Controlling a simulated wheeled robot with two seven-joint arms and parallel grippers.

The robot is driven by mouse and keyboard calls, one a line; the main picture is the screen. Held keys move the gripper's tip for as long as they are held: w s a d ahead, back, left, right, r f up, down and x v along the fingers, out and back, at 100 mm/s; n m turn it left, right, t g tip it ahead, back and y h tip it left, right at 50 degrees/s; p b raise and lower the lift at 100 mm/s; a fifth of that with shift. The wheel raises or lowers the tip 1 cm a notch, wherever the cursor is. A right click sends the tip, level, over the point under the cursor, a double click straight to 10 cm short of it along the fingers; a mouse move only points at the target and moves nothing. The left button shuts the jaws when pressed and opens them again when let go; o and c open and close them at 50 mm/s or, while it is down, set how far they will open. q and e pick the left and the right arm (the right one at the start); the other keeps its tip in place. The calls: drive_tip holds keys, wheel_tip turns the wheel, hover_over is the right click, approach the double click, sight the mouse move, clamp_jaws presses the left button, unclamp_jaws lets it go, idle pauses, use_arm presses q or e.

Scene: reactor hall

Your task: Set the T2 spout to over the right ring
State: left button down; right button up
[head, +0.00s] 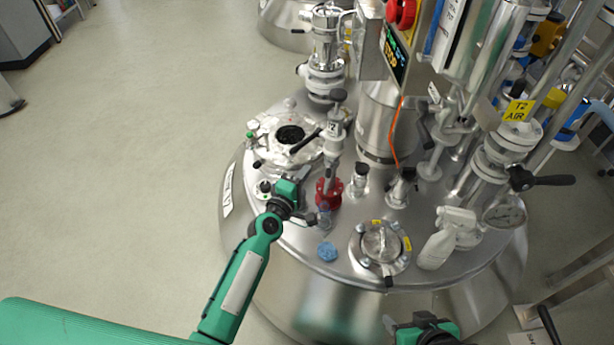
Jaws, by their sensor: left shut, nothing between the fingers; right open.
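A slim metal valve spout (334,150) with a small label and a black lever stands upright on the vessel top, and I take it for the T2 spout. Its lower end meets a red collar (328,192). No part is clearly marked as the right ring. My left gripper (310,218) is shut and empty, just below and left of the red collar, close to a small clear part (325,213); I cannot tell whether they touch. My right gripper (425,328) is open at the bottom edge, in front of the vessel and partly cut off.
The steel vessel top (300,240) carries an open port (290,134), a round clamped lid (381,242), a blue cap (327,251) and a white spray bottle (447,238). Pipes, a yellow T2 AIR tag (518,110) and a gauge (505,213) crowd the right. Floor at left is clear.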

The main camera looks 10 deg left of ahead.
use_arm(q)
drive_tip(key=s+d, duration=0.1)
drive_tip(key=s, duration=0.8)
drive_tip(key=shift+s+d+p, duration=0.2)
drive_tip(key=shift+d+p, duration=0.15)
drive_tip(key=shift+p, duration=0.05)
use_arm(e)
drive_tip(key=shift+s+d+r+g+h, duration=0.2)
drive_tip(key=shift+s+d+g, duration=0.15)
drive_tip(key=shift+d, duration=0.25)
drive_tip(key=shift+s+d+r+g+h, duration=0.1)
drive_tip(key=shift+s+d+g+h, duration=0.1)
drive_tip(key=shift+s+d+g, duration=0.3)
drive_tip(key=shift+w+d, duration=0.1)
drive_tip(key=shift+w, duration=0.1)
